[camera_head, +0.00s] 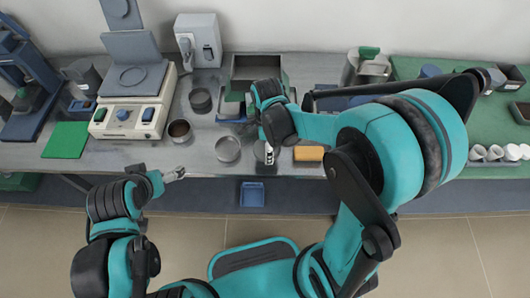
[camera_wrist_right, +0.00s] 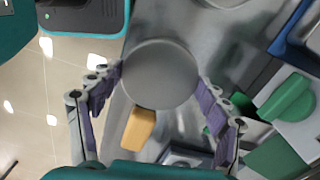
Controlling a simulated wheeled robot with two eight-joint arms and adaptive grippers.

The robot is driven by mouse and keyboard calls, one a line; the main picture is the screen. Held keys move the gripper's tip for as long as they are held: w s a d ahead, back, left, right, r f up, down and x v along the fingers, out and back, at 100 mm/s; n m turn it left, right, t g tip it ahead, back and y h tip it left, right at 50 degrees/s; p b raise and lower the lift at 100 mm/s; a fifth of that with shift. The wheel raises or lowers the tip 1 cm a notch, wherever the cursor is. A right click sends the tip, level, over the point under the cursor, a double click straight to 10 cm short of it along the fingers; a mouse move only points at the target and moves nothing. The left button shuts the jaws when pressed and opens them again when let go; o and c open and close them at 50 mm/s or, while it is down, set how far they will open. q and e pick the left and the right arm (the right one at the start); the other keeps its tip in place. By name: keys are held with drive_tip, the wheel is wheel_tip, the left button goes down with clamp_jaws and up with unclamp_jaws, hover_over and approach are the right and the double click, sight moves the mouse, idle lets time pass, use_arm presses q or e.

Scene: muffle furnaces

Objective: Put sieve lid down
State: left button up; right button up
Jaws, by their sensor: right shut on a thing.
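The sieve lid (camera_wrist_right: 160,74) is a flat grey disc between the two fingers of my right gripper (camera_wrist_right: 158,90), which is shut on it by its rim. In the head view my right gripper (camera_head: 268,157) is over the front part of the bench, and the lid (camera_head: 260,151) shows partly beside its fingers. I cannot tell whether the lid touches the bench. Round metal sieves stand left of it: one close by (camera_head: 228,149), one with brown content (camera_head: 180,130), and one further back (camera_head: 200,100). My left gripper (camera_head: 176,174) is empty near the bench's front edge; its opening is unclear.
An orange-yellow block (camera_head: 309,153) lies just right of the lid. A grey open box (camera_head: 257,70) stands behind. A beige sieve-shaker device (camera_head: 130,108) and a green mat (camera_head: 66,140) are at the left. A blue bin (camera_head: 252,194) is below the bench edge.

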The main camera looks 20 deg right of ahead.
sight(264, 150)
drive_tip(key=shift+w+a+f, duration=0.1)
drive_tip(key=shift+w+f, duration=0.5)
drive_tip(key=shift+w, duration=0.35)
drive_tip(key=shift+w+f+b, duration=0.1)
drive_tip(key=shift+f+b, duration=0.1)
drive_tip(key=shift+b, duration=0.1)
drive_tip(key=shift+f+b, duration=0.9)
drive_tip(key=shift+f, duration=0.85)
drive_tip(key=shift+f, duration=0.1)
drive_tip(key=shift+f, duration=0.15)
drive_tip(key=o, duration=1.2)
